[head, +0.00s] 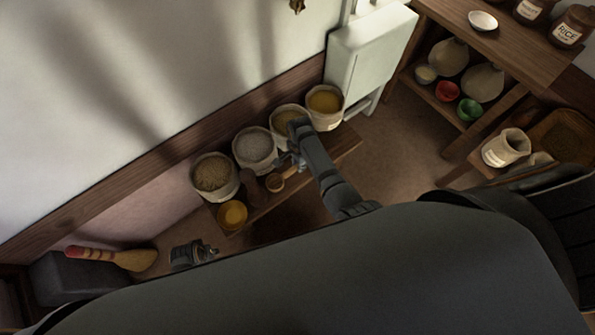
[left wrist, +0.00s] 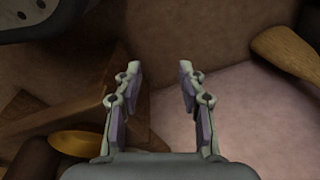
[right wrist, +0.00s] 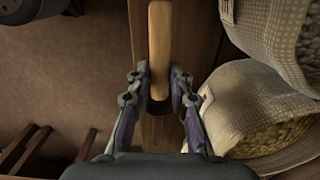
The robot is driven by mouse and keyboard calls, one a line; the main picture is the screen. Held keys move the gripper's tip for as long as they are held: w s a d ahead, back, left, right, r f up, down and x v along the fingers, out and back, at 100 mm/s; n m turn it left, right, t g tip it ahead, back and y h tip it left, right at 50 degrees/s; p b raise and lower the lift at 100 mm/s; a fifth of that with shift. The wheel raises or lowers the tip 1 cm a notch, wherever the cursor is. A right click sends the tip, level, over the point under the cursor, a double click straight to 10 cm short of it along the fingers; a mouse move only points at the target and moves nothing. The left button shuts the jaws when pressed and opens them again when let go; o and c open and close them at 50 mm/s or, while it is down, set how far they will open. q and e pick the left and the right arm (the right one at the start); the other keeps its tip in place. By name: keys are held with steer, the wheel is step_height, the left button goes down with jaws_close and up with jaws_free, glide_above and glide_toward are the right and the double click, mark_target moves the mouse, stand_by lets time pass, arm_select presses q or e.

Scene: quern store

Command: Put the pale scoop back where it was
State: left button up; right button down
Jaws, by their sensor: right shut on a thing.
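My right gripper (head: 290,162) is over the bench, in front of the row of sacks. In the right wrist view its fingers (right wrist: 159,85) are shut on the pale wooden handle of the scoop (right wrist: 160,40), which points away from the gripper. A small round brown piece (head: 275,183) with a pale rim shows just below the gripper in the head view; I cannot tell if it is part of the scoop. My left gripper (head: 212,250) is low at the left, open and empty; its fingers (left wrist: 158,70) stand apart in the left wrist view.
Several sacks (head: 255,150) of grain and meal line the bench (head: 340,148) against the wall. A brush (head: 125,258) lies at far left. Shelves (head: 500,40) with jars stand at right.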

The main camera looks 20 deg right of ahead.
arm_select(q)
steer(key=shift+w+d+r+b, duration=0.2)
steer(key=shift+w+r, duration=0.15)
steer(key=shift+r, duration=0.35)
steer(key=shift+w+d+r+b, duration=0.1)
steer(key=shift+w+d+r, duration=0.15)
steer(key=shift+r, duration=0.4)
arm_select(e)
steer(key=shift+f, duration=0.4)
step_height(320, 180, down, 2)
steer(key=shift+f+b, duration=0.1)
steer(key=shift+b, duration=1.1)
steer(key=shift+f+b, duration=0.65)
steer(key=shift+b, duration=0.2)
arm_select(q)
step_height(320, 180, up, 13)
steer(key=d, duration=0.2)
steer(key=shift+w+d+f+h, duration=0.2)
steer(key=shift+w+d+h, duration=0.05)
steer(key=shift+d+h, duration=0.15)
arm_select(e)
steer(key=shift+f, duration=0.2)
steer(key=c, duration=1.2)
jaws_free()
